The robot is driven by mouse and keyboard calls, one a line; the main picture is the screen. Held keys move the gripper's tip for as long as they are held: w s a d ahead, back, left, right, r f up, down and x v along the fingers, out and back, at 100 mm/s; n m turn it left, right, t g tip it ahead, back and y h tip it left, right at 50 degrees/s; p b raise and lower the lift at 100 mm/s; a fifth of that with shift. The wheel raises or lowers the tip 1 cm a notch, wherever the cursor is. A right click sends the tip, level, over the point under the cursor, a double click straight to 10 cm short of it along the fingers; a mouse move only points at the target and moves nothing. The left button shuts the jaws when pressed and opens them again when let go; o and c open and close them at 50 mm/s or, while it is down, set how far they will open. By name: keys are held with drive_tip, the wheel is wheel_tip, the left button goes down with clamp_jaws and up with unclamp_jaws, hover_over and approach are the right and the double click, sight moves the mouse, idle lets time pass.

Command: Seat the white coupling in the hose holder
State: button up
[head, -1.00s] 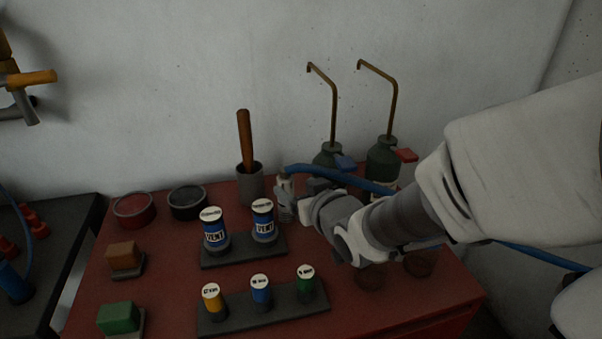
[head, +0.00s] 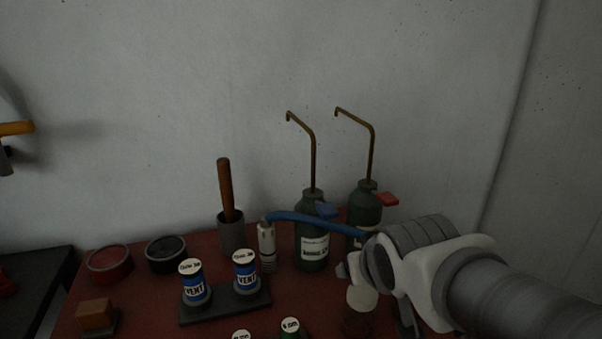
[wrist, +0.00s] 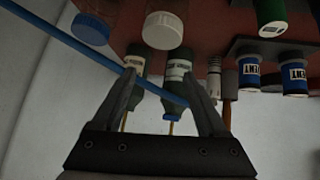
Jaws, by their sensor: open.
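The white coupling (head: 266,238) stands upright at the back of the red bench top, with the blue hose (head: 320,223) leaving its top to the right. It also shows in the wrist view (wrist: 214,72), outside my fingers. A ribbed grey part (head: 268,263) is at its foot; I cannot tell whether this is the hose holder or how deep the coupling sits. My gripper (head: 350,268) is to the right of the coupling and apart from it. In the wrist view my gripper (wrist: 164,82) is open, with no object gripped; the hose crosses behind the fingers.
Two green oil cans (head: 312,235) with thin bent spouts stand right of the coupling. A grey cup (head: 231,236) with a wooden handle is to its left. Two blue VENT cans (head: 246,270) stand on a dark rack in front. Round tins (head: 110,263) are at the left.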

drive_tip(key=s+d+m+g, duration=0.1)
drive_tip(key=s+g, duration=0.2)
drive_tip(key=s, duration=0.7)
drive_tip(key=shift+s+d+r, duration=0.15)
drive_tip(key=shift+d+r, duration=0.1)
